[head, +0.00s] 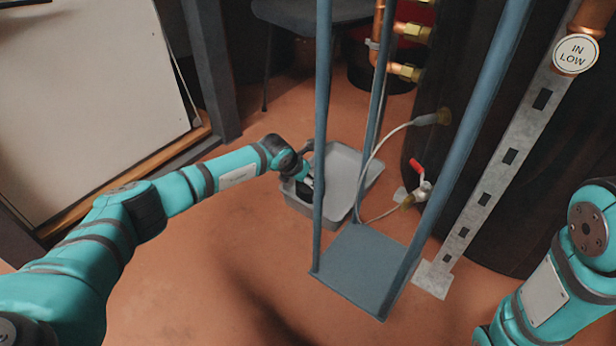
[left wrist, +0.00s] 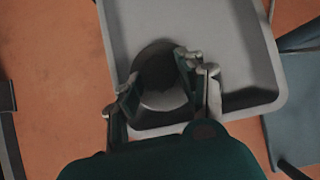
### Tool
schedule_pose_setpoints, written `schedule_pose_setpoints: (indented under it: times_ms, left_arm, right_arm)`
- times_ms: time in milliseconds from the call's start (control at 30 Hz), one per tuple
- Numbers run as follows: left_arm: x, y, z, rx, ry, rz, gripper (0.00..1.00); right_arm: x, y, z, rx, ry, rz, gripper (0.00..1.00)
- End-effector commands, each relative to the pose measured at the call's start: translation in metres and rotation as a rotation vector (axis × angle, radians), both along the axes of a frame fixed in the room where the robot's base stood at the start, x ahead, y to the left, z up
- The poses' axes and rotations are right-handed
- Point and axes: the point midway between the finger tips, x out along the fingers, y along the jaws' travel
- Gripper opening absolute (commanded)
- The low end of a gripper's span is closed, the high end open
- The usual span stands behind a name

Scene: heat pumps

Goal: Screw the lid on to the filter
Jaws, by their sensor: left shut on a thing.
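My left gripper (left wrist: 157,72) is shut on a dark, round piece (left wrist: 160,84), with a finger on either side of it. The piece has a paler grey lower part; I cannot tell whether it is the lid or the filter. It is inside or just over the near end of a grey tray (left wrist: 235,45). In the head view my left gripper (head: 306,184) reaches into the left side of the tray (head: 325,222) and hides the piece. No separate second part is clearly visible. My right arm shows at the right edge, but its gripper is out of frame.
A blue metal frame with uprights and a base plate (head: 360,262) stands in front of the tray. A black tank (head: 480,150) with a red-handled valve (head: 418,180) and a pale hose (head: 378,150) is at right. The orange floor (head: 190,275) at left is clear.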

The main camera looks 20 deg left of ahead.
Motion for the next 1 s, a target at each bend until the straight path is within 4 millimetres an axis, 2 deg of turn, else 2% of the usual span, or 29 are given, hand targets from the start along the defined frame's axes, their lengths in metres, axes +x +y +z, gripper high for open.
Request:
schedule_pose_setpoints:
  times_ms: [133,733,1000]
  left_arm:
    - [-0.002,0.000,0.005,0.002,0.007,-0.001,0.00]
    - [-0.001,0.000,0.056,0.001,0.003,-0.001,0.00]
    - [-0.001,0.000,0.058,0.000,0.003,-0.001,0.00]
  right_arm:
    - [0.000,0.000,0.008,0.000,0.000,0.000,0.62]
    - [0.000,0.000,0.054,0.000,0.001,-0.001,0.62]
    - [0.000,0.000,0.056,0.000,0.001,-0.001,0.62]
